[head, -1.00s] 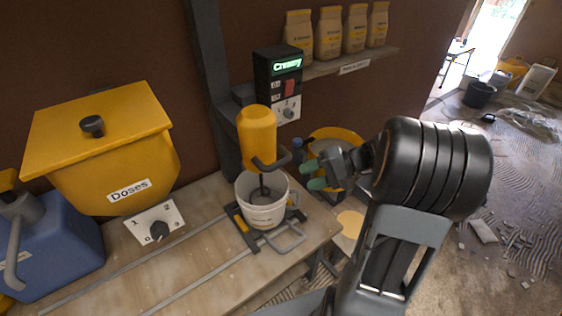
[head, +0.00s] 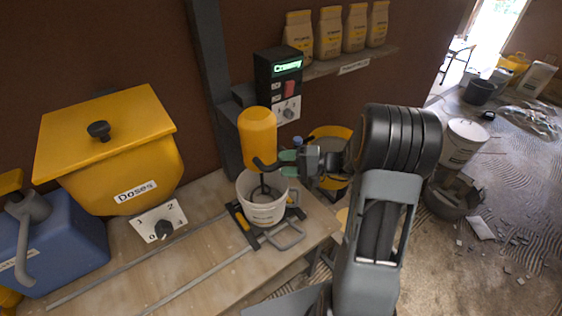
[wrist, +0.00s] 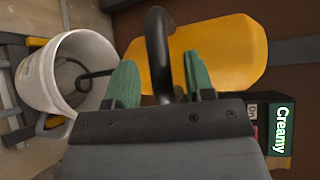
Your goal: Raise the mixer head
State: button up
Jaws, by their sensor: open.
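The yellow mixer head (head: 257,137) is mounted on the dark upright post, low over a white bucket (head: 262,212). Its whisk reaches down inside the bucket. A dark curved handle (head: 266,167) sticks out from the lower part of the head. My gripper (head: 286,164) is at the right of the head, by the handle. In the wrist view the green fingers of my gripper (wrist: 160,85) are apart, with the dark handle (wrist: 160,45) between them and the yellow head (wrist: 220,55) just beyond. Whether a finger touches the handle cannot be told.
A black control box (head: 278,80) reading "Creamy" sits above the head. A yellow "Doses" hopper (head: 130,165) and a blue container (head: 60,250) stand at left. The bucket sits in a frame on the bench (head: 210,235). A yellow-rimmed tub (head: 330,133) is behind my gripper.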

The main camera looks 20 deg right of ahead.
jog(key=shift+x, duration=1)
grip_shut()
